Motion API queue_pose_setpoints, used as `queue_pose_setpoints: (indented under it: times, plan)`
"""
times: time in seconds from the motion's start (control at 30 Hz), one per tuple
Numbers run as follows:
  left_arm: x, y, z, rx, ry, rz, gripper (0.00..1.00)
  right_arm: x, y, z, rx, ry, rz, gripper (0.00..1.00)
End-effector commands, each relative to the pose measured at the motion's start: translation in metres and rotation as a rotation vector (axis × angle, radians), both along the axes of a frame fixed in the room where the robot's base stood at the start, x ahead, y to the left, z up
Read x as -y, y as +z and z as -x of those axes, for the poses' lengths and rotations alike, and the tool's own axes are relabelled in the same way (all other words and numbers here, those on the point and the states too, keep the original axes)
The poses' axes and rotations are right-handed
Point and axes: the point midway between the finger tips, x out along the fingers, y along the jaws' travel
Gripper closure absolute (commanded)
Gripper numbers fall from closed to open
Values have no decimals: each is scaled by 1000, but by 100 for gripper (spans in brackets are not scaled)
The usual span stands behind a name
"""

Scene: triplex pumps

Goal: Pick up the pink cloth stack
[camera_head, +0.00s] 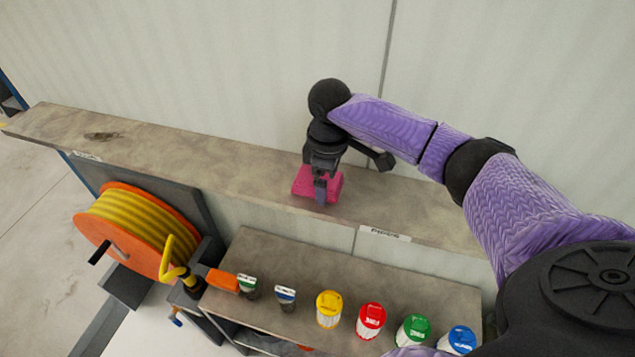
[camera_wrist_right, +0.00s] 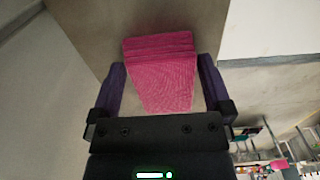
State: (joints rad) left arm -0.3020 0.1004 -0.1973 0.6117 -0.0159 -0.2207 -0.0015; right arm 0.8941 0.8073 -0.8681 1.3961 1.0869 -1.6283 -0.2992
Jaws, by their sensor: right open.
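The pink cloth stack (camera_head: 304,184) lies on the long upper shelf (camera_head: 220,157) in the head view. My right gripper (camera_head: 321,186) reaches down over it from above. In the right wrist view the stack (camera_wrist_right: 162,75) shows several folded layers and sits between the two dark fingers of the gripper (camera_wrist_right: 163,85). The fingers are open, one on each side of the stack. I cannot tell if either finger touches the cloth. My left gripper is not in view.
A lower shelf (camera_head: 300,262) holds several containers with coloured lids, including a yellow one (camera_head: 328,309) and a red one (camera_head: 370,320). An orange reel with yellow hose (camera_head: 140,230) stands at the left. A pale wall (camera_head: 230,70) rises behind the upper shelf.

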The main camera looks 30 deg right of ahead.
Motion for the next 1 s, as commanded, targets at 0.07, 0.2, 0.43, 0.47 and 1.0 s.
queue_pose_setpoints:
  times: [0.07, 0.2, 0.43, 0.47, 1.0]
  plan:
    - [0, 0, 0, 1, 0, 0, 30, 0, 0, 0, 1, 0, 0, 0]
    - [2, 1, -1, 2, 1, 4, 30, 0, 1, 0, 1, 0, 0, 8]
    - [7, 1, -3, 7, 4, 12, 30, 0, 1, 0, 1, 0, 0, 57]
    - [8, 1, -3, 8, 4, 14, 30, 0, 1, 0, 1, 0, 0, 64]
    - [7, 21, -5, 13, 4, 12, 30, 0, 75, -1, 6, -1, -1, 79]
